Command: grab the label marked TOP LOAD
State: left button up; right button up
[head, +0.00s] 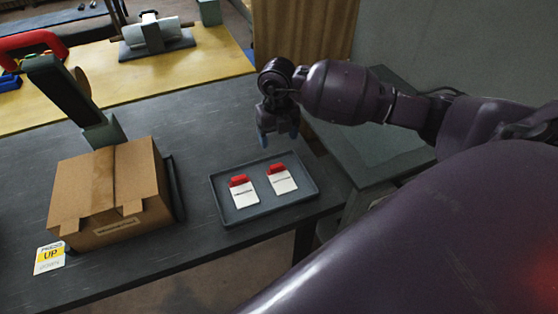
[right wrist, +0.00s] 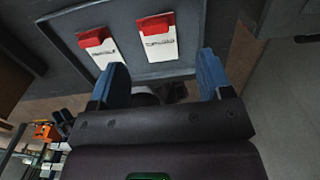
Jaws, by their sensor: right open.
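Two white labels with red top ends lie side by side in a shallow dark tray (head: 228,218). The left label (head: 244,197) and the right label (head: 284,184) each carry one printed line, too small to read, so I cannot tell which says TOP LOAD. In the right wrist view, a label (right wrist: 104,56) and another label (right wrist: 160,48) lie in the tray, beyond my fingers. My right gripper (head: 279,134) is open and empty, above the table behind the tray, apart from both labels. The blue fingers show in the right wrist view (right wrist: 162,68). My left gripper is out of view.
A closed cardboard box (head: 140,188) stands left of the tray. A yellow and white card marked UP (head: 50,257) lies by its front left corner. A grey-green upright device (head: 70,98) stands behind the box. The dark tabletop (head: 195,130) is clear behind the tray.

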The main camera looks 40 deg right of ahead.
aim_at(281, 177)
notch_tip(281, 177, down, 5)
jog(key=shift+f, duration=0.1)
jog(key=shift+a+f+b, duration=0.2)
jog(key=shift+f, duration=1.1)
jog(key=shift+a+f+b, duration=0.2)
jog(key=shift+f, duration=1.1)
jog(key=c, duration=1)
jog(key=shift+r, duration=0.1)
